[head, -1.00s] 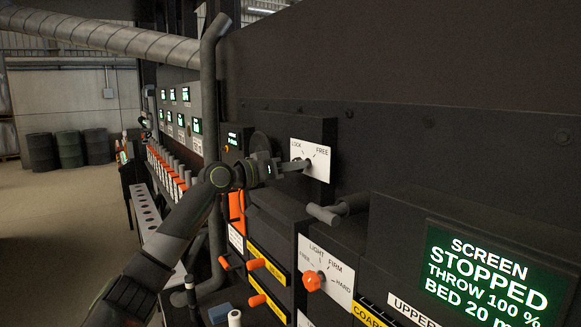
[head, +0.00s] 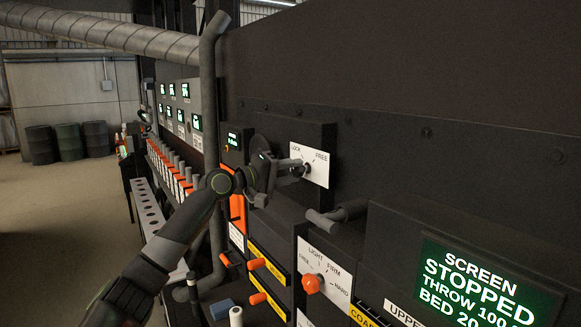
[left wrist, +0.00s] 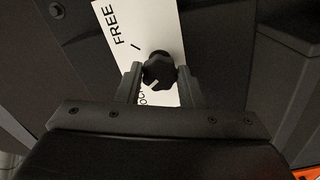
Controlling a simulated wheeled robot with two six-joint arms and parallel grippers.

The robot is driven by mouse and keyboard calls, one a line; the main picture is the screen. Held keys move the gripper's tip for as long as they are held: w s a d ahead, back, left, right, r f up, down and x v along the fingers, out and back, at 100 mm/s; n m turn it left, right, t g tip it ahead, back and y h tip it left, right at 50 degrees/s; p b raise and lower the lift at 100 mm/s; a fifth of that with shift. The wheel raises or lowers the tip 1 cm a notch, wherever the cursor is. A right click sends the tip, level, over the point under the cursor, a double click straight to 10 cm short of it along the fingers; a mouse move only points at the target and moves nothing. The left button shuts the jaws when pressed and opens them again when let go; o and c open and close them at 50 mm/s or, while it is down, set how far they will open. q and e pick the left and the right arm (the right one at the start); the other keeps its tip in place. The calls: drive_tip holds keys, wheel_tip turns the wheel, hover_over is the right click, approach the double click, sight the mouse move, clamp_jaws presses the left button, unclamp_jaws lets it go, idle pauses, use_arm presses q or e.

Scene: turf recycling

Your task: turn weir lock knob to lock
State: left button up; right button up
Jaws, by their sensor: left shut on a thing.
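The weir lock knob (left wrist: 159,72) is a dark, lobed knob on a white plate (head: 318,167) marked LOCK on the left and FREE on the right. In the left wrist view a small pale mark on the knob slants toward the partly hidden LOCK word. My left gripper (head: 300,169) reaches in from the left and is shut on the knob; its two fingers stand on either side of it in the left wrist view (left wrist: 159,84). In the head view the fingers mostly hide the knob. My right gripper is not in view.
A grey vertical pipe (head: 209,100) stands left of the plate. Below are a grey handle (head: 337,215), an orange LIGHT/FIRM/HARD knob (head: 312,284) and orange levers (head: 257,264). A screen (head: 478,285) reads SCREEN STOPPED. Open floor lies at the far left.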

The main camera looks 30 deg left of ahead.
use_arm(q)
drive_tip(key=shift+r+n+p, duration=0.1)
drive_tip(key=shift+n+p, duration=0.5)
drive_tip(key=shift+n, duration=0.6)
drive_tip(key=o, duration=1)
drive_tip(key=shift+s+a, duration=0.1)
drive_tip(key=shift+s+a+f+b, duration=0.1)
drive_tip(key=shift+s+f+b, duration=0.1)
drive_tip(key=shift+f+b, duration=0.1)
drive_tip(key=b+v, duration=1.6)
drive_tip(key=b, duration=0.5)
drive_tip(key=shift+s, duration=0.35)
